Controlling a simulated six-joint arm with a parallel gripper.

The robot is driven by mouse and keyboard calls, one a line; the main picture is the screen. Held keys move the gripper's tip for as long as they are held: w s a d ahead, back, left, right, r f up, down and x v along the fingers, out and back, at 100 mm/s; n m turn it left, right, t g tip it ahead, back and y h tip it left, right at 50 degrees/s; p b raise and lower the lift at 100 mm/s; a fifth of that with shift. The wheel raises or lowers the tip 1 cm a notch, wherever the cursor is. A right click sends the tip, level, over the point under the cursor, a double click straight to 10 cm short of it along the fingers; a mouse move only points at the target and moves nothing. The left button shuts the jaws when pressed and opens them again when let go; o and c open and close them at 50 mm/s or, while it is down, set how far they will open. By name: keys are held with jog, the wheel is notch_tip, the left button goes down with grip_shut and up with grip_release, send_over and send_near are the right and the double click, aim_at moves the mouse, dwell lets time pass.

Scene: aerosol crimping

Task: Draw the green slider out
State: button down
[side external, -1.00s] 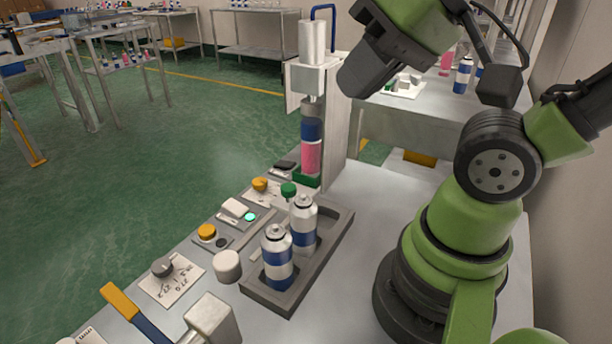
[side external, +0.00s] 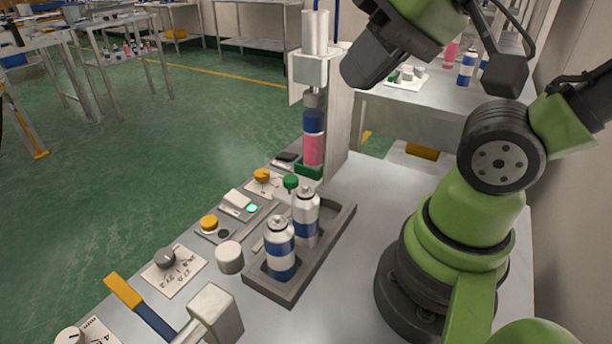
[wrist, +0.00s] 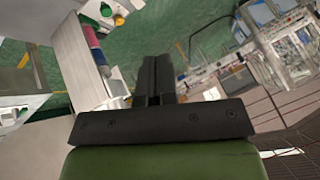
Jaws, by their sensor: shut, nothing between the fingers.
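The green slider (side external: 309,171) shows as a green base at the foot of the press, under a pink and blue can (side external: 313,140). A round green knob (side external: 290,182) stands in front of it, near the tray; I cannot tell how the two join. The can stands upright beneath the press head (side external: 314,68). My gripper (side external: 358,76) is high to the right of the press, well above the bench and apart from the slider. Its dark fingers are together and empty in the wrist view (wrist: 155,80).
A grey tray (side external: 333,228) holds two silver and blue cans. The bench right of the tray is clear up to my base.

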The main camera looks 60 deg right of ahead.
jog(key=c, duration=1.4)
grip_release()
jog(key=shift+w, duration=0.1)
jog(key=o, duration=0.6)
jog(key=w+m, duration=0.1)
jog(key=w+d+m+g, duration=0.1)
jog(key=w, duration=0.1)
jog(key=w+m, duration=0.1)
jog(key=shift+w+d+f+g+h, duration=0.2)
jog(key=shift+d+f+g+h, duration=0.1)
jog(key=shift+f+h, duration=0.1)
jog(key=m+g+h, duration=0.1)
jog(key=m+g, duration=0.5)
jog(key=m, duration=0.5)
send_over(291, 178)
notch_tip(291, 178, down, 17)
notch_tip(291, 178, down, 9)
jog(key=shift+f, duration=0.1)
